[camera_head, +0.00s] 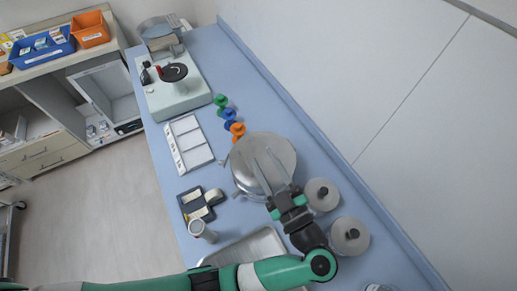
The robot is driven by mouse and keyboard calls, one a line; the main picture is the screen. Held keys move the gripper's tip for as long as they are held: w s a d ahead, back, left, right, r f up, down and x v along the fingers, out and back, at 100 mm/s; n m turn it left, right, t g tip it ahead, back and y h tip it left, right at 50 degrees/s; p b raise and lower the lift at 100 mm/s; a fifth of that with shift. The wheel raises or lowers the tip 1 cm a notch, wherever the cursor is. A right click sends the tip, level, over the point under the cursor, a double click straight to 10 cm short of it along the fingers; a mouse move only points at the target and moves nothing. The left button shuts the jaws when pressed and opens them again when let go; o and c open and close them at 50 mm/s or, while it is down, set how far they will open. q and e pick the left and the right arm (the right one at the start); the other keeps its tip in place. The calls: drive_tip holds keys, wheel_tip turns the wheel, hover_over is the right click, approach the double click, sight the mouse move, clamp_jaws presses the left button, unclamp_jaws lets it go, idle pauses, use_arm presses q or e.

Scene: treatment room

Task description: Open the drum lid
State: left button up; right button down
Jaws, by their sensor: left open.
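A round metal drum (242,155) stands on the blue counter, right of centre in the head view. Its flat round lid looks closed on top. My left gripper (263,157) reaches over the drum from the near side. Its two long grey fingers are spread apart above the lid with nothing between them. Whether the fingertips touch the lid I cannot tell. The gripper and fingers hide part of the lid and its near edge. Small metal fittings (237,194) stick out at the drum's left side. My right gripper is not in view.
Two smaller metal canisters (349,236) stand right of my gripper, near the wall. A metal tray (245,249) lies in front, partly under my arm. Colored bottles (229,119), a white divided tray (188,145) and a dark organizer (193,204) are left of the drum.

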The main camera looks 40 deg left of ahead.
sight(241, 152)
use_arm(q)
drive_tip(key=s+d+f+m, duration=0.3)
drive_tip(key=f, duration=0.5)
drive_tip(key=shift+g+h, duration=0.3)
drive_tip(key=shift+h, duration=0.1)
drive_tip(key=x, duration=1.2)
drive_tip(key=shift+s+r, duration=0.25)
drive_tip(key=shift+r, duration=0.1)
clamp_jaws()
